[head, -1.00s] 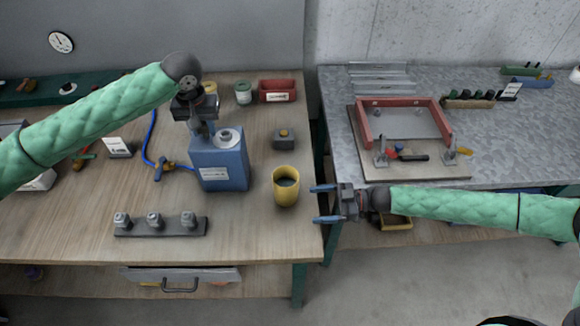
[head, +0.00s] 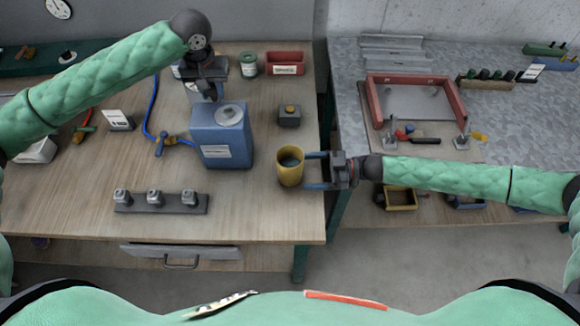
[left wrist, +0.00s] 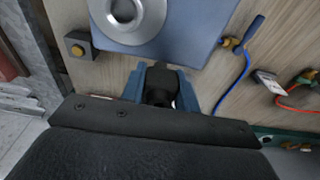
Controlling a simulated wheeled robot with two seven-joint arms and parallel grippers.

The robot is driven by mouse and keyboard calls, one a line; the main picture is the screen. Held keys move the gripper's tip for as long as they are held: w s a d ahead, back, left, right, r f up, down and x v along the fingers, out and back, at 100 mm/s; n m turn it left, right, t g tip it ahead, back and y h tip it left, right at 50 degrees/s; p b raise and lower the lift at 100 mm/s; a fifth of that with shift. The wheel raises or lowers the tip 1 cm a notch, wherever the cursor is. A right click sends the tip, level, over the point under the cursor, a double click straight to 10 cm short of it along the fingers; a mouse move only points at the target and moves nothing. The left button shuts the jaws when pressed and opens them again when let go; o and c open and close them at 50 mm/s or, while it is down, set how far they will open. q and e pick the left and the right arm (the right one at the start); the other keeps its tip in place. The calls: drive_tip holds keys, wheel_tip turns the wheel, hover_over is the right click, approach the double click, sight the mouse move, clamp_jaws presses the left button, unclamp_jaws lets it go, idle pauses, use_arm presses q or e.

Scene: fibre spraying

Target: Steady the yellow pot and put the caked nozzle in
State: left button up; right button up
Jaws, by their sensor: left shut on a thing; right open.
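The yellow pot (head: 290,176) stands upright on the wooden bench near its right edge, with a dark inside. My right gripper (head: 306,170) is open, its two blue fingers reaching the pot's right side; I cannot tell whether they touch it. My left gripper (head: 203,90) is above and behind the blue canister (head: 222,140), which partly hides it. The left wrist view shows its blue fingers shut on a small dark nozzle (left wrist: 160,85). Any caking on the nozzle is too small to make out.
A grey rack (head: 160,202) with several fittings lies at the bench front. A grey box with a yellow button (head: 289,115) stands behind the pot. A blue hose (head: 148,120) lies left of the canister. A red bin (head: 286,63) is at the back. The bench before the pot is clear.

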sight(301, 177)
drive_tip(key=a, duration=0.3)
drive_tip(key=shift+s+a, duration=0.1)
drive_tip(key=shift+s, duration=0.05)
drive_tip(key=shift+a+f+p, duration=0.25)
drive_tip(key=shift+a+p, duration=0.05)
drive_tip(key=shift+a, duration=0.75)
drive_tip(key=shift+c, duration=0.3)
drive_tip(key=c, duration=0.6)
drive_tip(key=shift+c, duration=0.2)
